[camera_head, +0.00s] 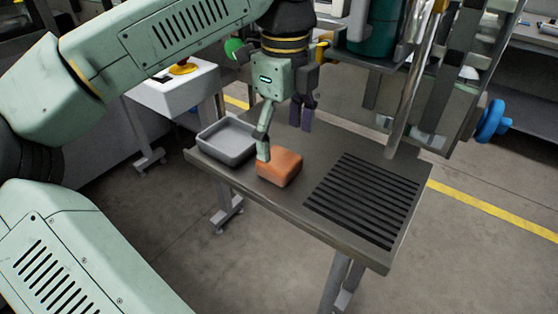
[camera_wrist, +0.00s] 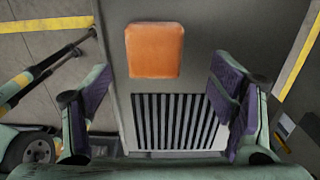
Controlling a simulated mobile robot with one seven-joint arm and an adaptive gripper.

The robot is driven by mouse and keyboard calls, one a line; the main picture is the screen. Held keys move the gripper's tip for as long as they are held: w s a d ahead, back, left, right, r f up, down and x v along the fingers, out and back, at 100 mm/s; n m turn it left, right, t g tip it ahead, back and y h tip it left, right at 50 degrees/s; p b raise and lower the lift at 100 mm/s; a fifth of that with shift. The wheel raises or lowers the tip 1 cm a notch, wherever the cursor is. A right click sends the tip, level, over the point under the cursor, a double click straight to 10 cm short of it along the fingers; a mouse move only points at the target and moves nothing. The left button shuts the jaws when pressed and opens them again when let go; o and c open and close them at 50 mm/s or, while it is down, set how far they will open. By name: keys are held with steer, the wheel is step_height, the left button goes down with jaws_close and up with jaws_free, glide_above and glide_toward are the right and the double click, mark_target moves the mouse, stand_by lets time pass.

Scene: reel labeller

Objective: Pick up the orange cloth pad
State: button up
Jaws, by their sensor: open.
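The orange cloth pad (camera_head: 280,168) lies on the dark metal table (camera_head: 340,240), between a grey tray and a slotted area. In the head view my gripper (camera_head: 284,140) hangs over the table by the pad, and one finger overlaps the pad's left side in the picture. In the wrist view the pad (camera_wrist: 155,50) lies flat at the top centre, ahead of the fingertips. The fingers (camera_wrist: 158,98) stand wide apart with nothing between them. The pad appears below and apart from the fingers, but the exact height gap cannot be told.
The grey tray (camera_head: 228,142) stands on the table left of the pad. The black slotted grate (camera_head: 365,200) fills the table's right side. A metal post (camera_head: 410,90) and machine frame with a blue handwheel (camera_head: 491,121) rise at the right. A white box with a yellow-red button (camera_head: 183,67) stands behind left.

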mark_target(277, 157)
steer(key=f+p, duration=0.1)
steer(key=f, duration=0.1)
steer(key=a+f, duration=0.1)
steer(key=f, duration=0.1)
steer(key=shift+a+p, duration=0.1)
steer(key=shift+p, duration=0.25)
steer(key=shift+f, duration=0.7)
steer(key=shift+c, duration=0.5)
steer(key=c, duration=1.2)
steer(key=shift+o, duration=0.2)
steer(key=shift+r, duration=0.2)
